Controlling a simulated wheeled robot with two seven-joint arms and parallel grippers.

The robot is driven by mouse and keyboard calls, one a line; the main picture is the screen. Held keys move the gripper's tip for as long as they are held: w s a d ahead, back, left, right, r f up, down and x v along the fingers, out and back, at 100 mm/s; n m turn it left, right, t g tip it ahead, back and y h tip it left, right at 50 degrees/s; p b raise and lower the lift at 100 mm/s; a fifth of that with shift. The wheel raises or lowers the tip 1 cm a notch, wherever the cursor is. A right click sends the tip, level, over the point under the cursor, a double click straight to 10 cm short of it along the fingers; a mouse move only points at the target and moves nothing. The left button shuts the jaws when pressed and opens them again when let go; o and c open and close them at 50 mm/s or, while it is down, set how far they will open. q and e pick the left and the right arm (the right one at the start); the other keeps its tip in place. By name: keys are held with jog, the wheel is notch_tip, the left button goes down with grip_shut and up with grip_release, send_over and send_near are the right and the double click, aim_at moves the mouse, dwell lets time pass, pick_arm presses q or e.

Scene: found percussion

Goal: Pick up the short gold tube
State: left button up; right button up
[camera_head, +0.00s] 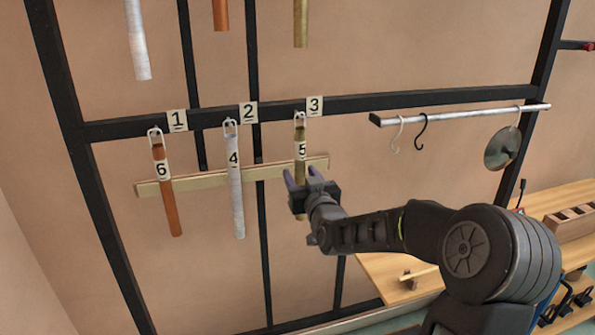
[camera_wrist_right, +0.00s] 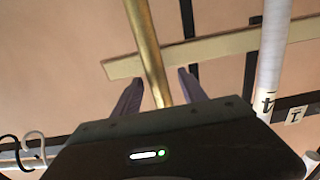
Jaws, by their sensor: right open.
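The short gold tube (camera_head: 300,143) hangs from a hook on the black rack's crossbar, under the tag 3, and wears a label 5. In the right wrist view the gold tube (camera_wrist_right: 146,45) runs down between the two spread fingers of my right gripper (camera_wrist_right: 158,88). The fingers look apart from the tube, with a gap on each side. My left gripper is in neither view.
A silver tube (camera_head: 235,195) labelled 4 and a copper tube (camera_head: 166,200) labelled 6 hang to the left. A pale wooden bar (camera_head: 205,181) crosses behind the tubes. A metal rod (camera_head: 460,116) with hooks and a disc (camera_head: 502,148) is at right.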

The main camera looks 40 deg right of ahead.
jog(key=shift+p+x, duration=0.3)
jog(key=shift+x, duration=1.15)
jog(key=shift+c, duration=0.4)
grip_shut()
jog(key=shift+r, duration=0.1)
